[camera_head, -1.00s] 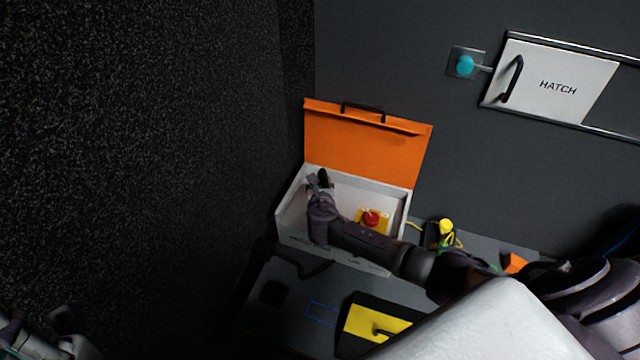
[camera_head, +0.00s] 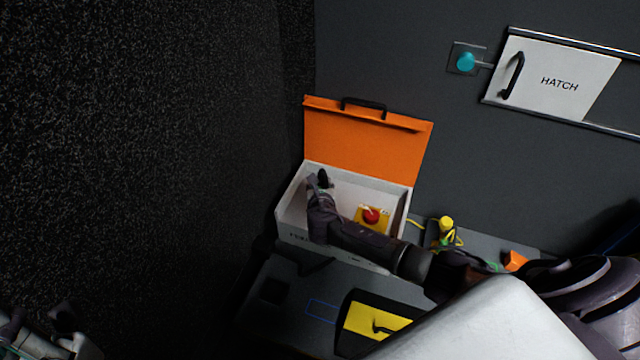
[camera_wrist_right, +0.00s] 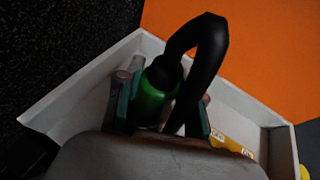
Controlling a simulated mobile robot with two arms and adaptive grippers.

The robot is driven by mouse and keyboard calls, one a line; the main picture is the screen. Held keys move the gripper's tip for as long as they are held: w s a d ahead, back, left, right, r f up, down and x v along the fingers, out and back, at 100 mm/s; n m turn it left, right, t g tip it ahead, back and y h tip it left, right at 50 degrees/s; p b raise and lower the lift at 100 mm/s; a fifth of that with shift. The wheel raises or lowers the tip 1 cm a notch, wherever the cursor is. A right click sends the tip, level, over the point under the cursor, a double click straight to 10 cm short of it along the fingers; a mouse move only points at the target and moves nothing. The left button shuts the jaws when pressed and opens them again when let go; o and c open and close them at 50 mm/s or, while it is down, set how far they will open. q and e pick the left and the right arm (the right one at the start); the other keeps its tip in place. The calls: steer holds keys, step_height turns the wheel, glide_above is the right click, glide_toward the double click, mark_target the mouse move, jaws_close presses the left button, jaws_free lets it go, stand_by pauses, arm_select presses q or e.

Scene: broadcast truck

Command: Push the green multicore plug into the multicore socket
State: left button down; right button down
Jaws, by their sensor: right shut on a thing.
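The green multicore plug (camera_wrist_right: 153,100) shows in the right wrist view, with a thick black cable (camera_wrist_right: 205,55) looping from its top. My right gripper (camera_wrist_right: 162,105) is shut on the plug, one finger on each side. In the head view my right gripper (camera_head: 318,192) reaches down into the left part of an open white box (camera_head: 285,205), and the cable's black top (camera_head: 324,178) shows beside it. I cannot make out the multicore socket; the gripper and wrist hide the area under the plug. My left gripper (camera_head: 62,328) is at the bottom left, partly cut off, away from the box.
The box's orange lid (camera_head: 365,140) stands open behind. A red button (camera_head: 371,215) on a yellow base is in the box, right of my gripper. A yellow panel (camera_head: 365,319) with a black handle lies in front. A yellow connector (camera_head: 446,224) stands right of the box.

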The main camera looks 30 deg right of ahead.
steer(key=shift+f+b, duration=0.35)
steer(key=shift+f, duration=0.15)
steer(key=shift+f, duration=0.3)
steer(key=c, duration=0.6)
jaws_free()
steer(key=shift+c, duration=0.2)
steer(key=shift+f, duration=0.1)
steer(key=v, duration=1.2)
